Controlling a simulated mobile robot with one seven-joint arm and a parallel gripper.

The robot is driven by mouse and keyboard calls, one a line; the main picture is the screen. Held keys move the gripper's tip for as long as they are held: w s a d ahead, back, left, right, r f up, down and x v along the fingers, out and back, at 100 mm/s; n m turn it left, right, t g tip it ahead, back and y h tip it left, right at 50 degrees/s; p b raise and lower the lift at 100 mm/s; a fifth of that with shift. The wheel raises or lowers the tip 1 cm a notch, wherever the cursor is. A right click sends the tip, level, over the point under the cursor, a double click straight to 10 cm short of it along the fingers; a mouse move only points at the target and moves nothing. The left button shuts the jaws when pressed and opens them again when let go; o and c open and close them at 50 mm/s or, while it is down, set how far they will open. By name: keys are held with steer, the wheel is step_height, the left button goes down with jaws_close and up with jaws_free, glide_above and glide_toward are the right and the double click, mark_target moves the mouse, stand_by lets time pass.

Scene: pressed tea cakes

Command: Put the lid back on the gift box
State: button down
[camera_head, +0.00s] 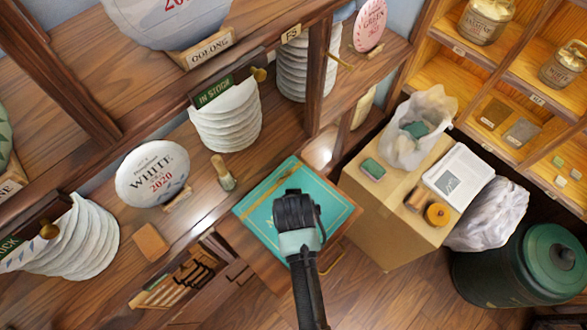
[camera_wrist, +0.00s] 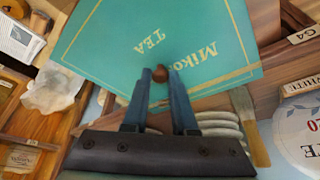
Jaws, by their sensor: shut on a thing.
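The gift box lid (camera_head: 257,211) is a flat teal square with gold edging. In the wrist view the lid (camera_wrist: 115,45) shows gold lettering and a small brown knob (camera_wrist: 160,74). My gripper (camera_wrist: 160,90) has its two dark fingers closed on the knob. In the head view my gripper and wrist cover the middle and right part of the lid. The lid lies over a wooden surface (camera_head: 258,256) at the shelf's front. The gift box itself cannot be made out, and whether the lid touches anything beneath is unclear.
Stacks of wrapped tea cakes (camera_head: 228,118) and a white disc (camera_head: 152,172) fill the shelf. A cardboard box (camera_head: 385,222) with small items stands at right, near a green bin (camera_head: 520,275).

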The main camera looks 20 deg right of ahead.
steer(key=shift+f+b, duration=0.4)
steer(key=shift+f, duration=0.3)
stand_by(0.5)
steer(key=c, duration=0.6)
jaws_free()
steer(key=shift+c, duration=0.2)
steer(key=shift+o, duration=0.2)
steer(key=o, duration=0.4)
steer(key=shift+o, duration=0.2)
steer(key=shift+r, duration=0.1)
